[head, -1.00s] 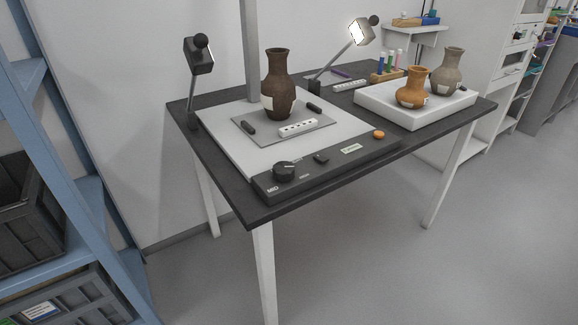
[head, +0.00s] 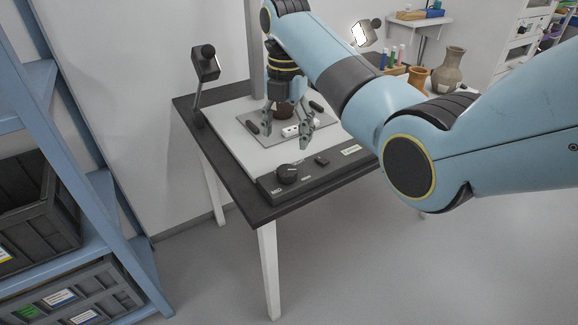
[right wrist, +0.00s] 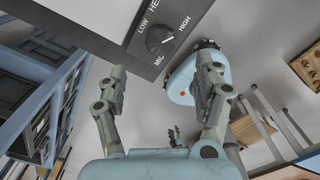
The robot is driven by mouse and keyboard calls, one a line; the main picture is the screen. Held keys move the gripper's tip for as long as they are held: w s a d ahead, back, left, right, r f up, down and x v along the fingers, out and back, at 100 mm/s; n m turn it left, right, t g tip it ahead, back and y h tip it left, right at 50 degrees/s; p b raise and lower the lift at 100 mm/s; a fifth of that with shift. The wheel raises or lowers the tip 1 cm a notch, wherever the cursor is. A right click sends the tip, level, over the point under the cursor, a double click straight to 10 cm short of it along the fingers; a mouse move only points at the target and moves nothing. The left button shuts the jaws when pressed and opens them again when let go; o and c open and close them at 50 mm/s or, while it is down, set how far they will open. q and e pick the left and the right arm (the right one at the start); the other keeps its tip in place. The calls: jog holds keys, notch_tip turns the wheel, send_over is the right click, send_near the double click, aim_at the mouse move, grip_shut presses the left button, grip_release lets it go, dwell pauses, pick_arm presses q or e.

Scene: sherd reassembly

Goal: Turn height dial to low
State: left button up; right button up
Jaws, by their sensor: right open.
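The height dial (head: 288,173) is a round black knob on the dark control strip (head: 328,167) along the front of the grey-white stand. In the right wrist view the dial (right wrist: 159,40) has LOW, MID and HIGH printed around it. A pale pointer mark shows on the knob, toward the HIGH side. My right gripper (head: 287,141) is open and empty, fingers down, above the stand and behind the dial in the head view. In the right wrist view its two fingers (right wrist: 162,66) are spread either side of the dial, apart from it.
A dark brown vase (head: 284,110) stands on the stand, mostly hidden behind my right gripper. Two lamps (head: 207,66) (head: 362,36) stand at the back. An orange pot (head: 418,78) and a grey-brown vase (head: 449,72) are at right, partly behind my arm. Blue shelving (head: 95,150) is at left.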

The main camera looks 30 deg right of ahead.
aim_at(287, 169)
notch_tip(287, 169, down, 10)
jog(key=shift+f+b, duration=0.15)
jog(key=shift+b, duration=0.75)
jog(key=c, duration=1.2)
